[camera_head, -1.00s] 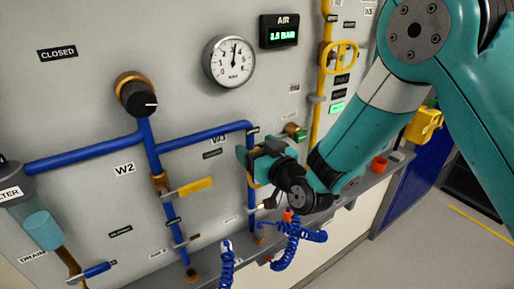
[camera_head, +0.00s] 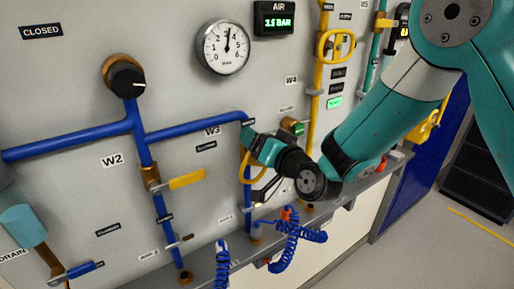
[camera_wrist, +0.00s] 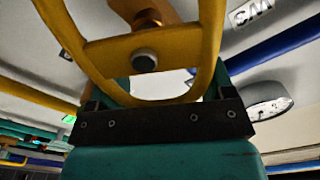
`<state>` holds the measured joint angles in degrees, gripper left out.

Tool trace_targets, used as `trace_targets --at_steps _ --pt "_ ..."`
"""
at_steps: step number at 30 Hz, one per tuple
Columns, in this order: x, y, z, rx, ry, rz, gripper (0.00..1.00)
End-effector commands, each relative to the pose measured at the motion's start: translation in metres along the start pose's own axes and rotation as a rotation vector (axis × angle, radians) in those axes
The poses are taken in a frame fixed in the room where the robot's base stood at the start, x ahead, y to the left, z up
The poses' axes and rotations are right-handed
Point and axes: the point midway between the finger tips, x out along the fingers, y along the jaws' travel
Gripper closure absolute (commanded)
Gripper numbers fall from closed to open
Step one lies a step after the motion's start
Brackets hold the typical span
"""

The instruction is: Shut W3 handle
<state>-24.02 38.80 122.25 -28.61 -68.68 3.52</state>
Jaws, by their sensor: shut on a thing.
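The W3 handle (camera_head: 245,167) is a yellow oval loop on the blue vertical pipe below the W3 label (camera_head: 212,130). My gripper (camera_head: 254,146) is at the loop and partly hides it in the head view. In the wrist view the yellow loop (camera_wrist: 210,40), with its cross bar and round dark hub bolt, fills the upper middle. My gripper (camera_wrist: 160,95) is shut on the loop's near rim, with teal fingers on both sides. The W3 label also shows upside down in the wrist view (camera_wrist: 250,12).
A W2 valve with a yellow lever (camera_head: 187,180) and a black knob (camera_head: 126,78) are to the left. A round gauge (camera_head: 223,47) and a green AIR display (camera_head: 274,18) are above. Blue coiled hoses (camera_head: 290,235) hang below. A yellow oval handle (camera_head: 335,46) is at upper right.

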Motion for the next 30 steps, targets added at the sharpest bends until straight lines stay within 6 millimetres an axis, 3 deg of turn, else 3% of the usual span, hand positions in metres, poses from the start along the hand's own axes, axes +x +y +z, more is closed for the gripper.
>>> trace_targets --at_steps 30 --pt "0.0 0.036 0.017 0.902 0.001 0.002 0.49"
